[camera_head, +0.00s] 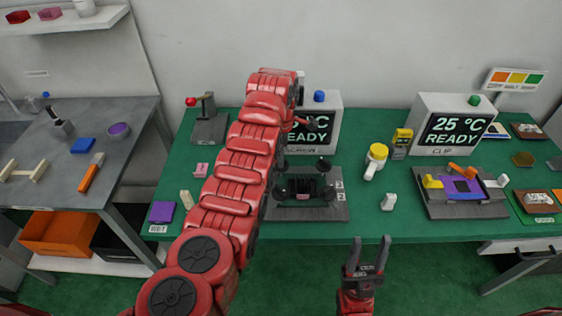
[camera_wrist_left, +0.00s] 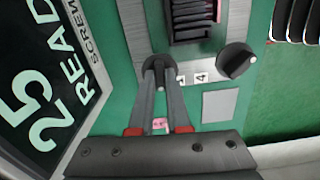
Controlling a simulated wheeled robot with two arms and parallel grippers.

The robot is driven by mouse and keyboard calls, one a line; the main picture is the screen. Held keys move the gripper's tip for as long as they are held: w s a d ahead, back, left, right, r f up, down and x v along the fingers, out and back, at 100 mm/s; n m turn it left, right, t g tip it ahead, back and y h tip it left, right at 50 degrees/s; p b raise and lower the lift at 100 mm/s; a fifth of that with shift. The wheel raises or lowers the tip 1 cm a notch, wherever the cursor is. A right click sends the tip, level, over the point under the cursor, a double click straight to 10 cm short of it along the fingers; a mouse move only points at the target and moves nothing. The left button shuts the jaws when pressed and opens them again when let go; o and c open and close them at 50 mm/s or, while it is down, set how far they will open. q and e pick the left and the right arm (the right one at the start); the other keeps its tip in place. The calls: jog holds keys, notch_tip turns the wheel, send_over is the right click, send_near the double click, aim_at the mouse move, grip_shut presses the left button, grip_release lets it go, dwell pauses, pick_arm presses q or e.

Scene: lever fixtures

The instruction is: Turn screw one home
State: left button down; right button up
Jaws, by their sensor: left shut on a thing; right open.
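The grey screw fixture (camera_head: 325,212) stands on the green table with a dark finned block in its middle and black knobs at its corners. My left arm hides part of it and the left gripper's tips in the head view. In the left wrist view, my left gripper (camera_wrist_left: 160,76) is shut on a black screw knob (camera_wrist_left: 157,63), which its fingers partly cover. Another black knob (camera_wrist_left: 237,60) is free to the right. Number labels lie between them; one reads 4, the other is unclear. My right gripper (camera_head: 367,258) is open and empty before the table's front edge.
A display (camera_head: 322,128) marked READY stands behind the fixture, partly hidden by my left arm. A yellow-topped white item (camera_head: 374,160) and a small white piece (camera_head: 388,202) stand to its right. The clip fixture (camera_head: 462,205) is further right.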

pick_arm(q)
jog(key=m+b, duration=0.2)
jog(key=m, duration=0.1)
jog(key=shift+f+m, duration=0.15)
jog(key=shift+m, duration=0.25)
jog(key=m+b, duration=0.2)
jog(key=m, duration=0.1)
jog(key=shift+m, duration=0.3)
jog(key=m+b, duration=0.1)
jog(key=m, duration=0.2)
jog(key=shift+m+b, duration=0.3)
jog(key=m+b, duration=0.1)
jog(key=m, duration=0.2)
jog(key=shift+a+m, duration=0.1)
jog(key=shift+m, duration=0.2)
jog(key=m, duration=0.2)
jog(key=shift+m+b, duration=0.3)
jog(key=shift+m, duration=0.1)
jog(key=m, duration=0.2)
jog(key=shift+r+m, duration=0.2)
jog(key=shift+m, duration=0.1)
jog(key=m, duration=0.3)
jog(key=shift+m+p, duration=0.55)
jog(key=shift+m, duration=1.05)
